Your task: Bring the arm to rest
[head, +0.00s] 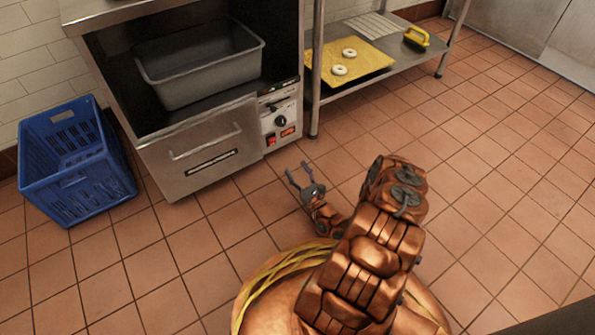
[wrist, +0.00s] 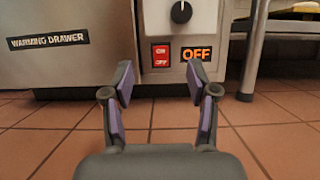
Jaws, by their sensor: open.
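My gripper (head: 302,177) is open and empty above the tiled floor, in front of the steel warming drawer unit (head: 205,150). In the wrist view my gripper (wrist: 158,85) shows two spread fingers with purple pads and nothing between them. Beyond them are the unit's dark knob (wrist: 181,12), a red ON/OFF switch (wrist: 161,55) and an orange OFF label (wrist: 197,54). My copper-coloured arm is folded over my base, with the gripper low and apart from the unit.
A blue crate (head: 75,165) stands on the floor at left. A grey tub (head: 200,65) sits in the unit's open upper bay. A steel shelf (head: 395,62) at right holds a yellow mat (head: 365,68), two bagels (head: 349,53) and a yellow-handled brush (head: 416,37). The floor at right is clear.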

